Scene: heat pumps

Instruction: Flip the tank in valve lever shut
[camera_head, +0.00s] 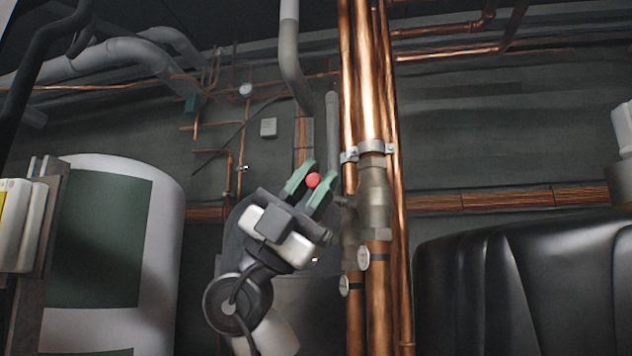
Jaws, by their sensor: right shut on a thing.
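My right gripper (313,187) is in the middle of the view, tilted up and to the right. A small red rounded piece (313,180) shows between its green fingers, which are shut on it. It looks like the end of the valve lever; the rest of the lever is hidden by the fingers. A grey metal valve body (375,197) sits on the thick copper pipe just right of the fingers. A label marking it as tank in cannot be read. My left gripper is not in view.
A white tank with a green panel (98,240) stands left. A large black tank (520,285) fills the lower right.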

